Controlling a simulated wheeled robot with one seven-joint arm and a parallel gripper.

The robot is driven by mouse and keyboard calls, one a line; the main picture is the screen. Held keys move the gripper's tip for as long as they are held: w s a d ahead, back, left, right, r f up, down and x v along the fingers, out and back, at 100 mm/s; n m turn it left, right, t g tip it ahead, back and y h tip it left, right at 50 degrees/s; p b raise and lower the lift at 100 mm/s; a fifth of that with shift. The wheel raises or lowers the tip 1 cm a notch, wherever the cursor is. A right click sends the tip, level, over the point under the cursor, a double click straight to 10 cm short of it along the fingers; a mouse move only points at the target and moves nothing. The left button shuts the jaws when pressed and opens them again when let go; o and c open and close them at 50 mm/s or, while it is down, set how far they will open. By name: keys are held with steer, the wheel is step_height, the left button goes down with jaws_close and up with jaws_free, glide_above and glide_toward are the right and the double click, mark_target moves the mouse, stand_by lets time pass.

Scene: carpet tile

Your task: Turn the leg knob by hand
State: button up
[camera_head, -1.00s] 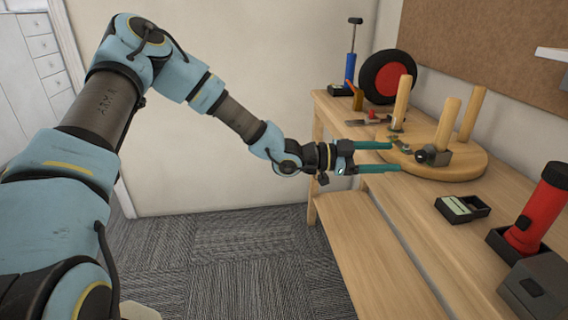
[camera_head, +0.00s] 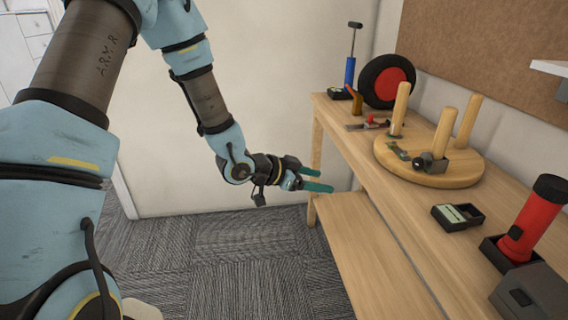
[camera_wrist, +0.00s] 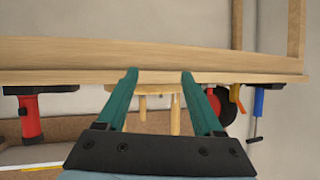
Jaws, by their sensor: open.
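A round wooden stool top (camera_head: 400,165) lies on the bench with several wooden legs standing up from it. A dark grey block with a round knob (camera_head: 430,161) sits at the foot of the nearest leg (camera_head: 446,125). My gripper (camera_head: 322,179) is open and empty, with teal fingers, left of the bench's edge and apart from the stool. In the wrist view the picture is upside down; my gripper (camera_wrist: 159,72) faces the bench edge, and the stool (camera_wrist: 153,89) shows between and past the fingers. The knob cannot be made out there.
The wooden bench (camera_head: 385,225) has a lower shelf (camera_head: 365,245). On it are a red flashlight (camera_head: 533,215) in a dark holder, a small black tray (camera_head: 457,216), a red-and-black wheel (camera_head: 388,80) and a blue pump (camera_head: 350,70). Carpeted floor (camera_head: 240,250) left of the bench is clear.

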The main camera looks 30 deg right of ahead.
steer(key=w+a+r+n+t+y+p, duration=0.1)
steer(key=w+a+r+n+t, duration=0.1)
steer(key=w+a, duration=0.3)
steer(key=shift+w+a+r+n+t+y, duration=0.25)
steer(key=shift+w+a+n+t+y, duration=0.15)
steer(key=shift+a+n+t, duration=0.35)
